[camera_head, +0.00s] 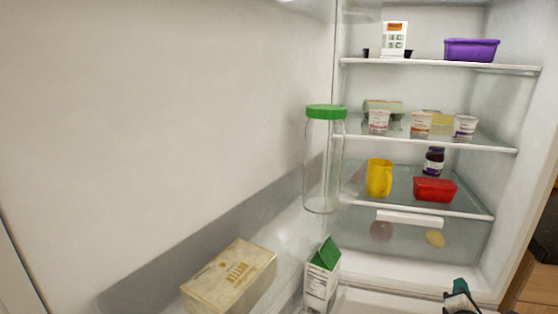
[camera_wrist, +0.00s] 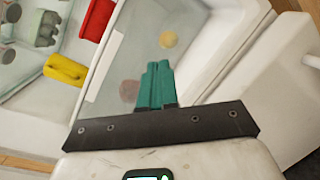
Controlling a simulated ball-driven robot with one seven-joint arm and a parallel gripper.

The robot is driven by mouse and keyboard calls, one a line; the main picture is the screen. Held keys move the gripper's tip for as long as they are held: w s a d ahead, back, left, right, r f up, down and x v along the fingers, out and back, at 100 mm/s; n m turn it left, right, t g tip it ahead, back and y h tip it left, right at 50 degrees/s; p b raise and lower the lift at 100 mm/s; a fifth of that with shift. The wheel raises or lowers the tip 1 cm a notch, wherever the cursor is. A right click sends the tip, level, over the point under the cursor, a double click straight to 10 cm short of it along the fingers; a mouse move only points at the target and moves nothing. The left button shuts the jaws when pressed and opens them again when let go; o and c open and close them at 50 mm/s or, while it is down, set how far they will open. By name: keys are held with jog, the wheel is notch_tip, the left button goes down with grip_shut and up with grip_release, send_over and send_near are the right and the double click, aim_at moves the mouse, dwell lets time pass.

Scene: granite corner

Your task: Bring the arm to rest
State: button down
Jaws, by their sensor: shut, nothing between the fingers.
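My gripper (camera_wrist: 155,84) shows in the wrist view as two green fingers pressed together, with nothing between them. In the head view only a small part of my gripper (camera_head: 460,287) shows, at the bottom right edge, in front of the open fridge. In the wrist view the fingers point toward the lower part of the fridge, apart from the food inside as far as I can tell. Most of my arm is out of view.
Fridge shelves (camera_head: 430,142) hold several cups, a yellow mug (camera_head: 379,178), a red tub (camera_head: 435,190) and a purple tub (camera_head: 471,50). A green-lidded jar (camera_head: 324,165), carton (camera_head: 321,277) and beige box (camera_head: 230,279) stand at the door side. A wooden cabinet (camera_head: 538,285) is at right.

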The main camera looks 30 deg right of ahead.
jog(key=a+f+m+g+y+p, duration=0.1)
jog(key=a+f+m+y, duration=0.2)
jog(key=a, duration=0.4)
jog(key=s+a+f+m+g+y+p, duration=0.1)
jog(key=a+f+m+y, duration=0.1)
jog(key=a+m, duration=0.35)
jog(key=a+f+m+g+y+p, duration=0.1)
jog(key=a+f+m+y, duration=0.2)
jog(key=a, duration=0.5)
jog(key=s+a+m+g+y+p, duration=0.1)
jog(key=s+a+g+y, duration=0.1)
jog(key=a, duration=0.7)
jog(key=s+a+m+g+y+p, duration=0.1)
jog(key=s+a+y, duration=0.4)
jog(key=a, duration=0.5)
jog(key=shift+s+m+g, duration=0.6)
jog(key=shift+s+m, duration=0.15)
jog(key=shift+s, duration=0.5)
